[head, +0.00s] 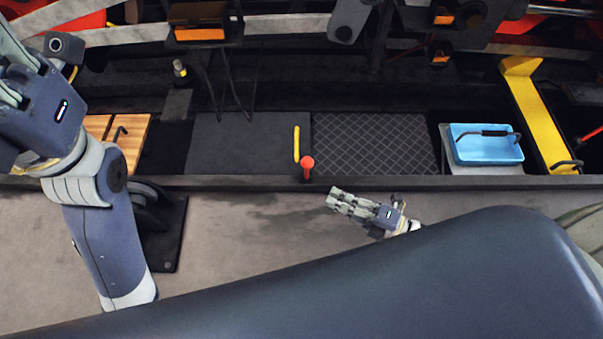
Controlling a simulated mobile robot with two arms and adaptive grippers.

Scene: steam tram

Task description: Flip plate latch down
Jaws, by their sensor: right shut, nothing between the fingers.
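A small lever with a red knob (307,163) stands at the front edge of the dark floor plates, beside a short yellow bar (297,144). I cannot tell for sure which of them is the plate latch. A plain dark plate (240,145) lies to their left and a crosshatched plate (375,145) to their right. My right gripper (335,198) is shut and empty, below and right of the red knob, apart from it. My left gripper (8,92) is at the left edge, partly cut off, so its jaws are unclear.
A blue tray (486,153) with a dark handle sits right of the plates, before a yellow beam (540,115). A wooden box lid (135,142) lies at left. A dark ledge (230,183) runs along the front. Linkages hang above.

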